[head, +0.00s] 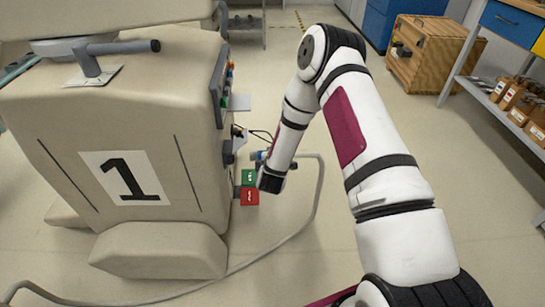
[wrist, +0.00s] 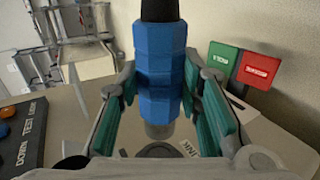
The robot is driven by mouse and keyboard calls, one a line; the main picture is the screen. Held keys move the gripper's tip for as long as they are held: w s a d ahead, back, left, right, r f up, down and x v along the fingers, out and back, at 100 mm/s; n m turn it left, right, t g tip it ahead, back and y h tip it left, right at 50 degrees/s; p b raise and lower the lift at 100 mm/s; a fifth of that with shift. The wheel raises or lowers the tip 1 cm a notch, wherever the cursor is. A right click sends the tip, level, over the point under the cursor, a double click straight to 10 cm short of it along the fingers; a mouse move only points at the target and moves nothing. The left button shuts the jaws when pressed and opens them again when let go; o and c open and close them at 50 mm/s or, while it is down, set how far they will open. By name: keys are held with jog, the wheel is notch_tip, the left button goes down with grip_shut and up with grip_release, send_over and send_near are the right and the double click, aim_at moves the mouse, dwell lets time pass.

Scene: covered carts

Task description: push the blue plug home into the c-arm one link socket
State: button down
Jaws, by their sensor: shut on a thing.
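My gripper (wrist: 160,105) is shut on the blue plug (wrist: 160,65), with a teal-padded finger on each side of its barrel. The plug's black cable end is at the top and its grey nose points down in the wrist view. A dark round socket (wrist: 160,151) shows below the nose, partly hidden, with a partly covered label reading "INK" beside it. I cannot tell whether the nose touches the socket. In the head view the blue plug (head: 261,155) is beside the cart marked 1 (head: 125,178), and my arm hides most of the gripper.
Green (wrist: 224,62) and red (wrist: 257,70) tags stand right of the plug in the wrist view. A dark button panel (wrist: 22,135) is at left. A grey cable (head: 318,195) loops over the floor. A wooden crate (head: 430,55) and a shelf bench (head: 500,90) stand at back right.

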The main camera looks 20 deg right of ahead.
aim_at(256, 157)
jog(key=shift+w+a, duration=0.25)
jog(key=shift+a, duration=0.5)
jog(key=shift+w+a, duration=0.25)
jog(key=shift+a, duration=0.45)
jog(key=shift+w+a, duration=0.25)
jog(key=shift+a, duration=0.5)
jog(key=shift+w+a+r+b, duration=0.15)
jog(key=shift+w+a, duration=0.2)
jog(key=shift+a, duration=0.7)
jog(key=shift+w+a+f+b, duration=0.15)
jog(key=shift+w+a, duration=0.15)
jog(key=shift+a, duration=0.7)
dwell(0.6)
jog(key=c, duration=1.1)
grip_release()
jog(key=shift+o, duration=0.2)
jog(key=shift+s, duration=0.1)
jog(key=s+a, duration=0.4)
jog(key=s, duration=0.8)
jog(key=shift+s+r, duration=0.15)
jog(key=shift+r, duration=0.2)
